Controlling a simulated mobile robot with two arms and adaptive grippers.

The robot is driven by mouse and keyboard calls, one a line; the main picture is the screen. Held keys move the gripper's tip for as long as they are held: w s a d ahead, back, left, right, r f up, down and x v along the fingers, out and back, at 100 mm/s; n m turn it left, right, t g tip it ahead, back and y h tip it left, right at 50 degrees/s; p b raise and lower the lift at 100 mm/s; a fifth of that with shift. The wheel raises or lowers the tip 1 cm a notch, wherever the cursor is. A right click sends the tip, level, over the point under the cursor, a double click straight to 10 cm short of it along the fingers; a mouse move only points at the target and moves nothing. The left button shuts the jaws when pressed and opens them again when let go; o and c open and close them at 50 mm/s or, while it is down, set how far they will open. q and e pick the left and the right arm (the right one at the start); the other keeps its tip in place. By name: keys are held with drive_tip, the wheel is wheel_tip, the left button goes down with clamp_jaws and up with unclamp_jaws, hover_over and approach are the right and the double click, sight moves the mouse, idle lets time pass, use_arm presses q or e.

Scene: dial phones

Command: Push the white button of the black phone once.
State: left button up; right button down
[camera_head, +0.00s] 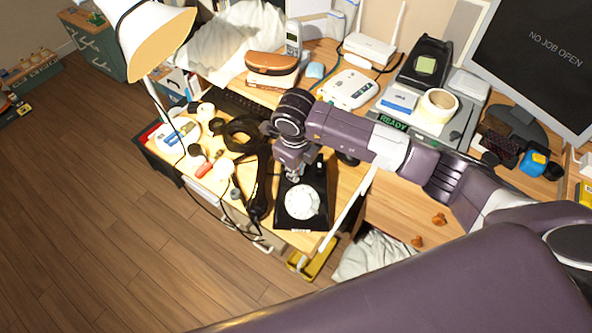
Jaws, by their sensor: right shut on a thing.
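The black phone (318,177) with a round white dial (302,200) sits on the wooden desk, near its front edge. My right arm reaches in from the right, and its gripper (293,177) points down at the rear part of the phone, behind the dial. The gripper is shut at the phone; its fingertips are small and partly hidden by the wrist. I cannot make out the white button; the gripper and wrist cover the phone's rear part. A black handset (259,195) appears to lie left of the phone. My left gripper is out of view.
A desk lamp (155,40) stands at the left. A black keyboard (238,104), a white phone (349,88), a brown case (271,63) and a tape roll (438,104) lie farther back. A monitor (540,55) stands at the right. Small items crowd the desk's left side.

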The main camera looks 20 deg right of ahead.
wheel_tip(320, 180, up, 6)
drive_tip(key=s+a+p, duration=0.1)
drive_tip(key=s+p, duration=0.1)
drive_tip(key=p, duration=0.2)
drive_tip(key=shift+s+p, duration=0.3)
drive_tip(key=shift+s, duration=0.05)
